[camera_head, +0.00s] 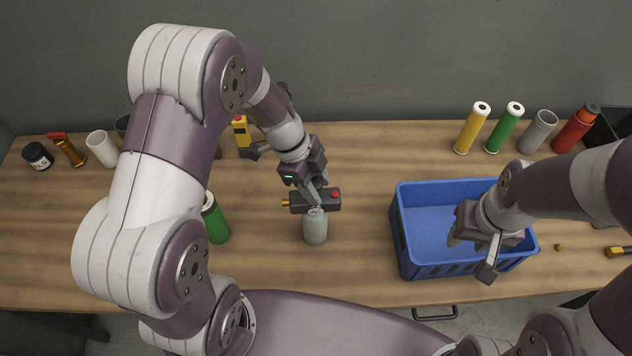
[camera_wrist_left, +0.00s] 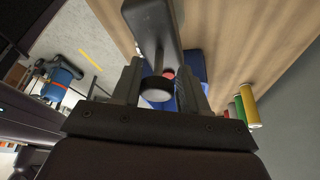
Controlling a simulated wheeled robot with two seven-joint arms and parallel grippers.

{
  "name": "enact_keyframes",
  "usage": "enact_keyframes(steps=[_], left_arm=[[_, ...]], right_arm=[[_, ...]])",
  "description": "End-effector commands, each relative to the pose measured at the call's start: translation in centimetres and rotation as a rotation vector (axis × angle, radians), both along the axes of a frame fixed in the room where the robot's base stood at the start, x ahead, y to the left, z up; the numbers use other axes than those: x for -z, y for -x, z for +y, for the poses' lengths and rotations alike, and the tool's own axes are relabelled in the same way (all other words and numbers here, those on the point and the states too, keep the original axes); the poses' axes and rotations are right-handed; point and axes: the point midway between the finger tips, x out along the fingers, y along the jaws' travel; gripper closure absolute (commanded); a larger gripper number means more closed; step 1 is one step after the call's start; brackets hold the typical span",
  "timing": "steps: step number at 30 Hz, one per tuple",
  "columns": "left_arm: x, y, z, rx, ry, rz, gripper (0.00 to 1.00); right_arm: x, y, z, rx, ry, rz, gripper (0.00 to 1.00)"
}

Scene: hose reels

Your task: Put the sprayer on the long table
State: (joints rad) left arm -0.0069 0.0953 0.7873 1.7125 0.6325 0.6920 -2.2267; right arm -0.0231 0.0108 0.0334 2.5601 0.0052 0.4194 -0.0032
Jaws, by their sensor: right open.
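The sprayer (camera_head: 323,201) has a dark head with a yellow tip at its left and a red button at its right. A grey cylinder (camera_head: 315,230) shows just below the head and appears joined to it. My left gripper (camera_head: 315,197) points down at the head, its fingers around the sprayer. In the left wrist view, a pale round part (camera_wrist_left: 157,89) sits between the fingers, below a large dark block. Whether the sprayer touches the wooden long table (camera_head: 350,160) is unclear. My right gripper (camera_head: 477,255) is open over the blue crate, with nothing visible in it.
The blue crate (camera_head: 400,238) stands at the right front of the table. A green bottle (camera_head: 216,222) stands left of the sprayer. Several bottles and cups line the back. A yellow tool (camera_head: 242,131) stands behind my left arm. Bare wood lies between sprayer and crate.

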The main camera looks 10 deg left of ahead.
Motion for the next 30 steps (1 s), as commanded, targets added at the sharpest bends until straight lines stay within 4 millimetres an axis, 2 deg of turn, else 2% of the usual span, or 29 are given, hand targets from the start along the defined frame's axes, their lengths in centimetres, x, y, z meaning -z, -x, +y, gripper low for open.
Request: enact_keyframes(steps=[8, 11, 12, 14, 19, 23, 24, 28, 30], left_arm=[[-0.1, 0.0, 0.0, 0.0, 0.0, 0.0, 0.39], [-0.6, 0.0, 0.0, 0.0, 0.0, 0.0, 0.39], [-0.7, -0.1, 0.2, -0.001, 0.001, -0.003, 0.39], [-1.6, -0.3, 0.6, -0.002, 0.002, -0.007, 0.39], [-5.8, -0.4, 2.4, -0.002, -0.001, -0.008, 0.39], [-9.1, -0.4, 3.6, -0.002, -0.001, -0.003, 0.39], [-10.5, -0.4, 3.9, -0.002, 0.0, 0.002, 0.39], [-11.5, -0.4, 4.4, -0.01, -0.003, 0.006, 0.39], [-11.3, 0.0, 4.7, -0.08, -0.03, 0.031, 0.39]], right_arm=[[-0.1, 0.0, 0.0, 0.0, 0.0, 0.0, 0.57], [-0.7, 0.0, 0.0, 0.0, 0.0, 0.0, 0.57], [-0.2, 0.0, 0.0, 0.0, 0.0, -0.001, 0.57], [0.2, 0.0, 0.0, 0.0, 0.0, 0.0, 0.57], [1.3, 0.0, 0.0, 0.0, 0.0, 0.0, 0.57], [0.8, 0.0, 0.0, 0.0, 0.0, 0.0, 0.57], [-0.9, 0.0, 0.0, 0.0, 0.0, 0.001, 0.57], [-1.8, 0.0, 0.0, 0.0, 0.0, -0.001, 0.57], [-1.8, 0.0, 0.0, 0.0, 0.0, -0.001, 0.57]])
